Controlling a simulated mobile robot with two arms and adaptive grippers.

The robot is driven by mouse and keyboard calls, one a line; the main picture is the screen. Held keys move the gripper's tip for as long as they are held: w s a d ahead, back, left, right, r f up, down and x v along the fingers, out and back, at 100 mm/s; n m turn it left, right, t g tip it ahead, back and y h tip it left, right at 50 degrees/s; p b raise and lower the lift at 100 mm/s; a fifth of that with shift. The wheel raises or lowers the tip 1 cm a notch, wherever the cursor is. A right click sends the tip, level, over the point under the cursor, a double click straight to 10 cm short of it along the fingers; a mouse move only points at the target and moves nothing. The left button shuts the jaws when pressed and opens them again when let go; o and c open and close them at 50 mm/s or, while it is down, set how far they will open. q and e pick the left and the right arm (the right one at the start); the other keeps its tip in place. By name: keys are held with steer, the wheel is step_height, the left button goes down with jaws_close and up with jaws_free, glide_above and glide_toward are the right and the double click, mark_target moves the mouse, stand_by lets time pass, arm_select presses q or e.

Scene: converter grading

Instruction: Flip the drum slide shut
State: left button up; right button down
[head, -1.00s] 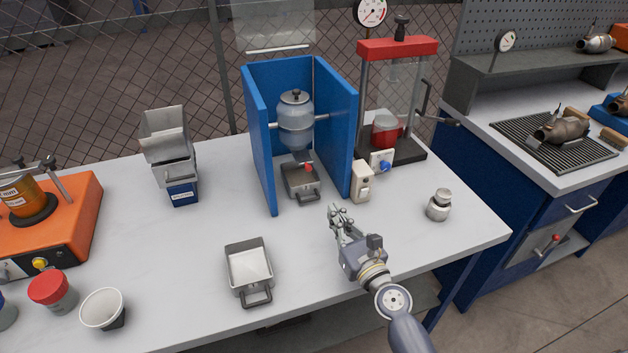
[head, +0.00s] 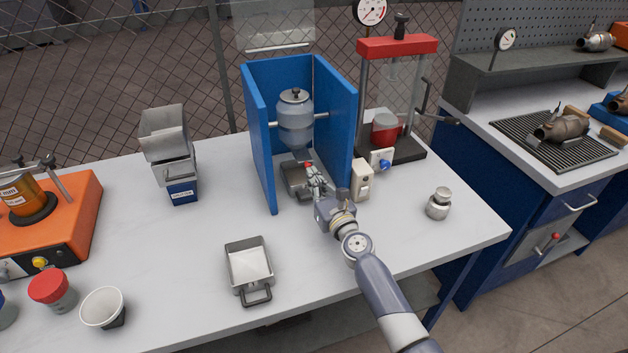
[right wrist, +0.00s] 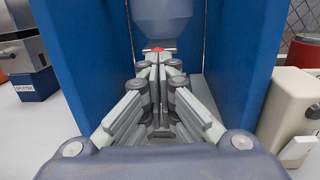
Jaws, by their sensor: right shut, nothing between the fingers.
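The grey drum (head: 295,118) hangs on a horizontal rod inside the blue open-fronted housing (head: 261,150); its underside also shows in the right wrist view (right wrist: 162,22). Below it a grey metal box (head: 293,178) sits on the housing floor, partly hidden by my right gripper. My right gripper (head: 309,168) is shut and empty, with its fingertips at the box's red knob, which shows just past the tips in the right wrist view (right wrist: 157,49). I cannot tell whether they touch. The slide's position is hidden. My left gripper is not in view.
A cream switch box (head: 361,181) stands close right of my gripper, beside the housing's right wall (head: 338,125). A metal pan (head: 248,268) lies at the front. A splitter (head: 168,150) stands left. The table between pan and housing is clear.

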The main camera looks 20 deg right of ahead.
mark_target(303, 157)
steer(key=w+b, duration=0.1)
steer(key=w, duration=0.2)
steer(key=shift+w, duration=0.55)
steer(key=shift+r, duration=0.1)
steer(key=shift+s+a, duration=0.1)
steer(key=shift+a, duration=0.05)
